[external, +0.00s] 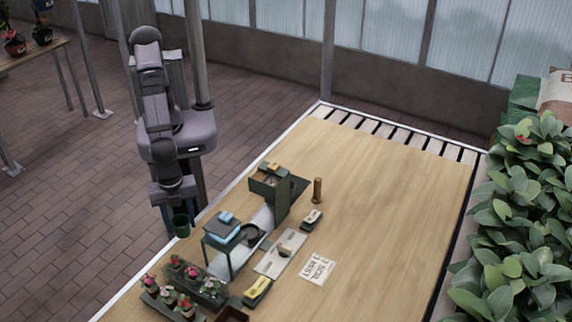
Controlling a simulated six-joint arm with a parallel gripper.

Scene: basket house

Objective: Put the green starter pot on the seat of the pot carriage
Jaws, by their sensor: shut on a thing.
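My gripper (179,212) hangs at the left of the table and is shut on the green starter pot (181,226). The pot looks upright and shows just outside the table's left edge in the picture. To its right, a dark round ring (250,236) sits on a pale track between a small dark stand and a green box unit. It looks like the seat of the pot carriage, but it is partly hidden by the stand and too small to be sure. The pot is apart from it.
The small stand (223,241) with blue items on top lies between pot and ring. The green box unit (270,189) rises behind. Flowering pots in trays (185,290) fill the near left. A brown post (317,190) stands right. The table's right half (400,210) is clear.

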